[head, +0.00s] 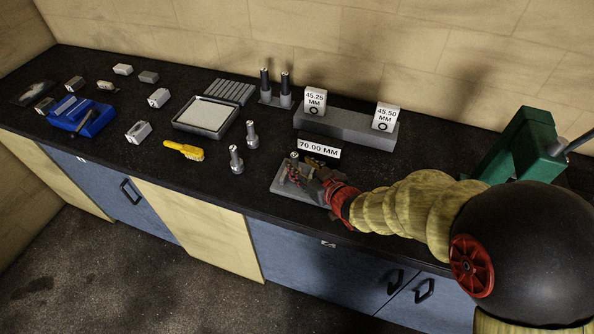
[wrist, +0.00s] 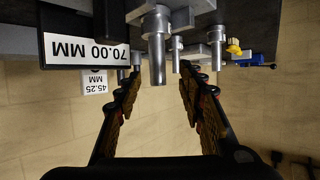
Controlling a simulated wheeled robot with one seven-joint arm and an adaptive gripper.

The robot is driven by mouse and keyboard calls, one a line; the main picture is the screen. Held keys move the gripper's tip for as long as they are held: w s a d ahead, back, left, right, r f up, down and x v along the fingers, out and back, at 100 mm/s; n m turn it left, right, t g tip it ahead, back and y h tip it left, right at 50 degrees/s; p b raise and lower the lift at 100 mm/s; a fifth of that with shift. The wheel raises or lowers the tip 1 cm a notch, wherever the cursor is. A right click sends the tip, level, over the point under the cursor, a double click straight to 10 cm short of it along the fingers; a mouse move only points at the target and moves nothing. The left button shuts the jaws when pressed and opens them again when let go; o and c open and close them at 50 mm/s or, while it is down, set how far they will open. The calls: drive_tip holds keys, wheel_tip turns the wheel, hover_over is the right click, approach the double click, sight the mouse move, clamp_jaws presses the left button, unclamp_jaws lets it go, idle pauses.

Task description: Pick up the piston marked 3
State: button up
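Several grey metal pistons stand on the bench; no mark 3 is readable on any. One piston (head: 294,157) stands on a grey plate (head: 280,184) beside my gripper (head: 308,172). Two more, a front piston (head: 237,160) and a rear piston (head: 252,135), stand to its left. In the upside-down wrist view, my gripper (wrist: 161,72) is open. A piston (wrist: 157,55) shows between the finger lines, with visible gaps on both sides. Other pistons show behind it, one thin (wrist: 177,55) and one farther right (wrist: 217,50).
A 70.00 MM sign (head: 319,148) stands just behind my gripper. A grey block (head: 345,127) carries 45.25 and 45.50 signs. Dark-topped pistons (head: 286,88) stand at the back. A white-topped tray (head: 206,117), yellow brush (head: 184,151) and blue vise (head: 82,116) lie left; a green press (head: 525,150) stands right.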

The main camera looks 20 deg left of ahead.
sight(297, 161)
drive_tip(key=x, duration=0.5)
drive_tip(key=shift+w+b, duration=0.25)
drive_tip(key=shift+b, duration=0.1)
drive_tip(key=c, duration=0.3)
clamp_jaws()
drive_tip(key=shift+r, duration=0.1)
idle(0.5)
